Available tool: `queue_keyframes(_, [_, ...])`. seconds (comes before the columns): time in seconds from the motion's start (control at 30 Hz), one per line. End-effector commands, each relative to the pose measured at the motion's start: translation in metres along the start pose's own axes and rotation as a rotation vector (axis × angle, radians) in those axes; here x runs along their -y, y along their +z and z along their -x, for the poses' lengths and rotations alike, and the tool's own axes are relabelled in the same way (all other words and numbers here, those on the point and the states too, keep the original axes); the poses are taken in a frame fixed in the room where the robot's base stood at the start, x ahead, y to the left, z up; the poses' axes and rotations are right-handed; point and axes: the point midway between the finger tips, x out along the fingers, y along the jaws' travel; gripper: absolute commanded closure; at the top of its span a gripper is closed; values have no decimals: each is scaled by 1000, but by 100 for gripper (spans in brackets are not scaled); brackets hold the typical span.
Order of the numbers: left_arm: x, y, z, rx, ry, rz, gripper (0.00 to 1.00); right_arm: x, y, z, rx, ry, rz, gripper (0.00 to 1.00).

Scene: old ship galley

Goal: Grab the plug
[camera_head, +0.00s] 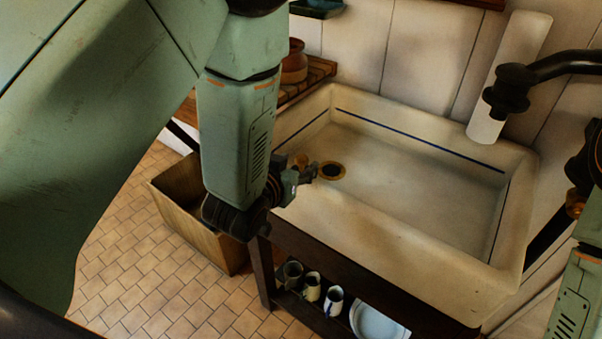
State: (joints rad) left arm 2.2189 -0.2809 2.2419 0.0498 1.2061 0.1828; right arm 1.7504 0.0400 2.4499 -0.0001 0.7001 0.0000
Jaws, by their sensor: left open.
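A round brass-rimmed fitting with a dark centre (331,170) lies in the left end of the pale sink (410,178). I cannot tell whether the dark centre is the plug or an open drain. A small orange-brown piece (300,160) shows at the sink's left side, just behind my left gripper; it is too small to tell what it is. My left gripper (311,172) is open, with its fingers just left of the brass-rimmed fitting. My arm hides part of the sink's left rim. My right gripper is out of view; only part of that arm shows at right.
A black tap (512,85) reaches over the sink from the right. A wooden crate (195,215) stands on the tiled floor at left. Mugs (312,287) and a white plate (375,320) sit on a shelf below. A clay pot (294,62) stands behind.

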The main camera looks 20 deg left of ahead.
Motion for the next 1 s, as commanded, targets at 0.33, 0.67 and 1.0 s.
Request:
queue_keyframes(0.33, [3, 4, -37, -1, 1, 1, 47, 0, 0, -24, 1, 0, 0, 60])
queue_keyframes(0.67, [3, 2, -37, 1, 1, 1, 54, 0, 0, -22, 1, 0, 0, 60])
queue_keyframes(1.0, [3, 2, -37, 1, 1, 1, 83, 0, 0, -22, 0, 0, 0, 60])
